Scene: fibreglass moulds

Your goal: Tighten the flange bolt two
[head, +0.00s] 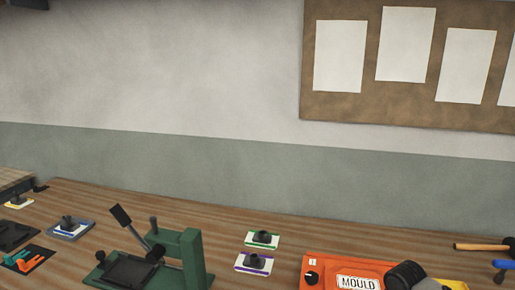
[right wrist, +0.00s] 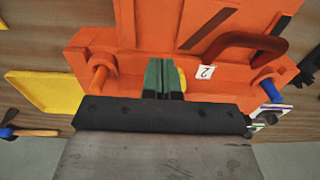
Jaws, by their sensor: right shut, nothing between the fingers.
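The orange mould (head: 345,264) lies at the lower right of the head view, with a "MOULD" label, a "1" tag and a black knob (head: 311,277) by that tag. It fills the upper part of the right wrist view (right wrist: 150,35), where a white "2" tag (right wrist: 206,72) shows. My right gripper (right wrist: 164,76) is shut and empty, its green fingertips over the mould just left of that tag. A yellow part (right wrist: 182,80) shows partly behind the fingertips; I cannot tell whether it is bolt two or whether they touch it. My left gripper is out of view.
A dark red curved handle (right wrist: 240,45) rises right of the tag. A yellow tray (right wrist: 45,92) lies beside the mould.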

